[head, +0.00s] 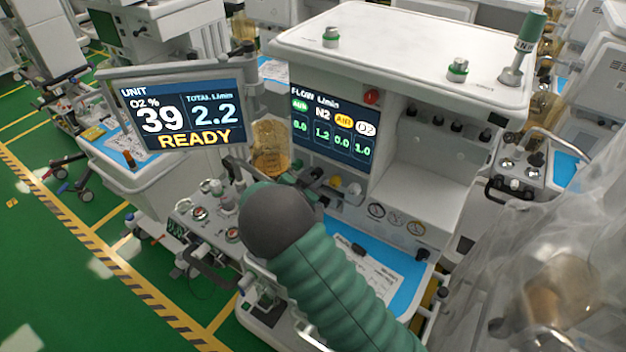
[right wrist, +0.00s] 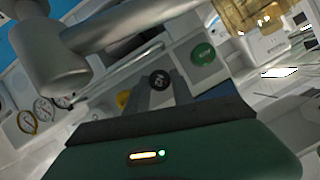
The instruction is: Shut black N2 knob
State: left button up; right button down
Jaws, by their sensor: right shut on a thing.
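The black N2 knob (right wrist: 159,79) shows in the right wrist view on the pale front panel of the cart, between the two fingertips of my right gripper (right wrist: 160,84). The gripper is shut on it. In the head view my right gripper (head: 312,179) reaches the panel below the flow screen (head: 332,131), and the black knob cannot be made out there. The flow screen reads 1.2 under N2. A green knob (right wrist: 203,54) and a yellow knob (right wrist: 123,98) sit on either side of the black one. My left gripper is not in view.
A monitor (head: 178,113) reading READY, O2 39 and total 2.2 stands on an arm at the left. An amber canister (head: 270,148) is close beside the gripper. A blue work surface (head: 410,290) lies below the panel. Other carts crowd both sides.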

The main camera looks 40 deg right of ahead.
jog(key=c, duration=1.4)
grip_release()
jog(key=o, duration=0.3)
jog(key=shift+w+d+f, duration=0.15)
jog(key=shift+w+d, duration=0.05)
jog(key=shift+w, duration=0.05)
jog(key=b+v, duration=0.1)
jog(key=v, duration=1.5)
jog(key=shift+s+a, duration=0.2)
jog(key=shift+a, duration=0.15)
